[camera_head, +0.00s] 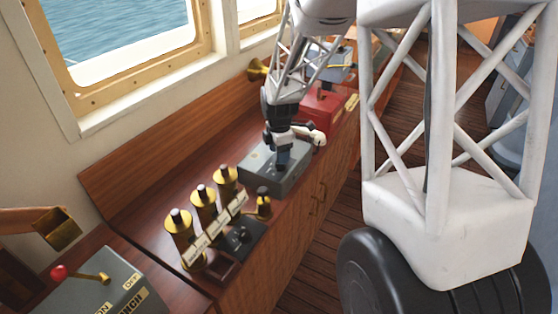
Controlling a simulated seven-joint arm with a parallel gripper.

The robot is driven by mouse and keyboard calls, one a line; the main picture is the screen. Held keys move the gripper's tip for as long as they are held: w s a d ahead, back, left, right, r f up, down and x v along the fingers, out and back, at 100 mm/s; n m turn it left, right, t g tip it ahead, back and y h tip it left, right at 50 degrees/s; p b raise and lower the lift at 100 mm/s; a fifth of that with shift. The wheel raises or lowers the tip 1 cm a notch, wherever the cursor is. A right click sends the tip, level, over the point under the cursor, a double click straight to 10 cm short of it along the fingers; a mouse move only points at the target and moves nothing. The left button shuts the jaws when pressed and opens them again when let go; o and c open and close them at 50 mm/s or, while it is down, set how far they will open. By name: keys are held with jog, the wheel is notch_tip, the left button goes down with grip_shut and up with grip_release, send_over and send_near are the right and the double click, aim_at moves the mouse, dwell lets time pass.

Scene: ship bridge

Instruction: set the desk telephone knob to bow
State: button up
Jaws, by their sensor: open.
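My gripper (281,162) points down over a grey box (262,182) on the wooden counter. Its dark fingers hide part of the box top, and the gap between them is too small to see clearly. I cannot tell whether they touch anything there. A pale rounded part (318,138) shows just right of the gripper. A black panel (240,238) with a small dial sits nearer, apart from the gripper. I cannot tell for certain which unit is the desk telephone. No bow marking is readable, and any knob under the gripper is hidden.
Several upright brass cylinders (203,200) stand in front of the grey box, with a label strip. A red box (323,108) stands behind. A grey lever box (105,288) with a red ball handle is at lower left. Windows and a wall ledge border the counter's left.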

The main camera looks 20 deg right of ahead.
jog(key=shift+f, duration=1.8)
jog(key=c, duration=0.9)
